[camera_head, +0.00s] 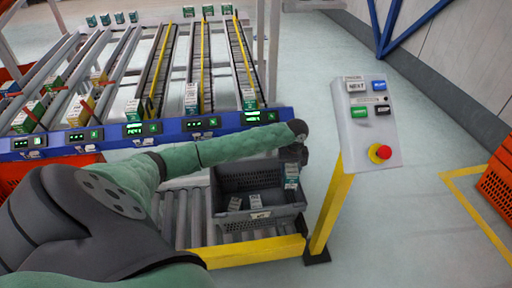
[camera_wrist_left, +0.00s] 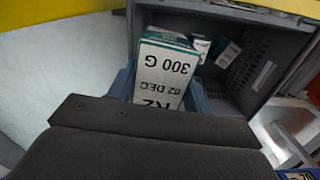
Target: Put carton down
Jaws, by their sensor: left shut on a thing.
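A white and green carton (camera_head: 291,183) is held upright by my left gripper (camera_head: 292,160) at the right side of a grey crate (camera_head: 225,226). In the left wrist view the carton (camera_wrist_left: 166,70) shows "300 G" upside down between the two blue-grey fingers. There the crate (camera_wrist_left: 270,65) lies beyond and to the right of the carton, which overlaps its near wall in the picture. I cannot tell the carton's exact height over the crate. Two small cartons lie inside the crate, one on the left (camera_head: 235,203) and one in the middle (camera_head: 255,201). My right gripper is out of view.
The crate stands on a roller conveyor (camera_head: 182,218) with a yellow front edge (camera_head: 255,250). A button panel (camera_head: 368,125) on a yellow post (camera_head: 330,205) stands close to the right. Behind is a flow rack with a blue display rail (camera_head: 175,128). Open floor lies further right.

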